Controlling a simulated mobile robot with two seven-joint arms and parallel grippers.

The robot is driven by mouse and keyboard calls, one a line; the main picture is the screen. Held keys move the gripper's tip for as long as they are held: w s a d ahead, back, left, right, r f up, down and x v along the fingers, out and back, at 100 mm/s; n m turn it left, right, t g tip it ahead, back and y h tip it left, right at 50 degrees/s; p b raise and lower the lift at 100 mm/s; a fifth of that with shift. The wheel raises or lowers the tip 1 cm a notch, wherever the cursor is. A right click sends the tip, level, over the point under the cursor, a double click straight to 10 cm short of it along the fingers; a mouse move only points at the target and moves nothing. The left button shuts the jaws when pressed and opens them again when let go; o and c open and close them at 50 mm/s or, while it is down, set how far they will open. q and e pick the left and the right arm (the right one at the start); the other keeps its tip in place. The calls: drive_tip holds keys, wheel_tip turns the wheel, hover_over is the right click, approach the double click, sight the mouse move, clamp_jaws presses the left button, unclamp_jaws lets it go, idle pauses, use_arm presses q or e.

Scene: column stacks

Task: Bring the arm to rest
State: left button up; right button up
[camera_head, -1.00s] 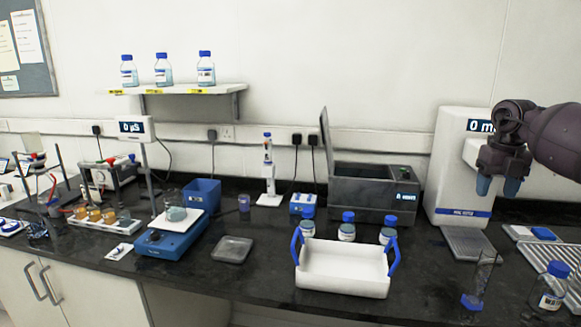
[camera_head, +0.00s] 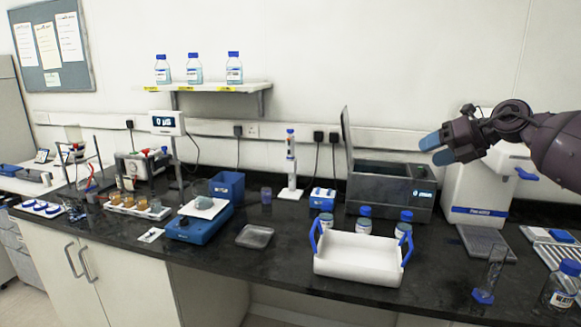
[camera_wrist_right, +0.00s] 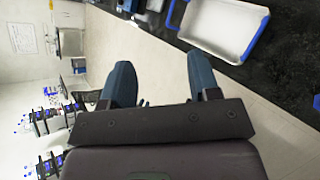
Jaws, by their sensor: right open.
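My right gripper (camera_head: 431,150) is at the upper right of the head view, with its blue fingertips pointing left. It is raised in the air in front of the grey bath and the white dispenser machine and touches nothing. In the right wrist view its two blue fingers (camera_wrist_right: 158,85) stand apart with nothing between them. My left gripper is in neither view.
A white tray with blue handles (camera_head: 357,272) stands at the bench's front edge, with blue-capped bottles (camera_head: 364,224) behind it. The grey bath (camera_head: 392,205) has its lid up. The white dispenser machine (camera_head: 466,190) is partly behind my arm. A glass cylinder (camera_head: 490,268) stands at the right.

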drive_tip(key=s+a+f+m+t+y, duration=0.1)
drive_tip(key=a+f+m+t+y, duration=0.15)
drive_tip(key=a, duration=0.35)
drive_tip(key=a+f+m+t+y, duration=0.1)
drive_tip(key=a+m+y, duration=0.1)
drive_tip(key=a+y, duration=0.35)
drive_tip(key=s+a+f+m+t+h, duration=0.1)
drive_tip(key=s+f+m+t+h, duration=0.15)
drive_tip(key=f+m, duration=0.25)
drive_tip(key=s+a+f+m+t+h, duration=0.1)
drive_tip(key=a+f+m+t+h, duration=0.15)
drive_tip(key=f+m, duration=0.3)
drive_tip(key=s+d+f+m+h, duration=0.2)
drive_tip(key=s+f+m+h, duration=0.3)
drive_tip(key=f, duration=0.4)
drive_tip(key=s+d+f+m+h, duration=0.2)
drive_tip(key=s+f+m+h, duration=0.1)
drive_tip(key=s+f+m, duration=0.45)
drive_tip(key=s+d+f+m+g+h, duration=0.1)
drive_tip(key=s+d+f+m+g, duration=0.1)
drive_tip(key=s+f, duration=0.7)
drive_tip(key=s+d+f+m+g+h, duration=0.2)
drive_tip(key=s+f+m, duration=0.3)
drive_tip(key=s+f, duration=0.4)
drive_tip(key=s, duration=0.5)
drive_tip(key=shift+f+h, duration=0.3)
drive_tip(key=shift+a+m+g, duration=0.1)
drive_tip(key=shift+m+g, duration=0.15)
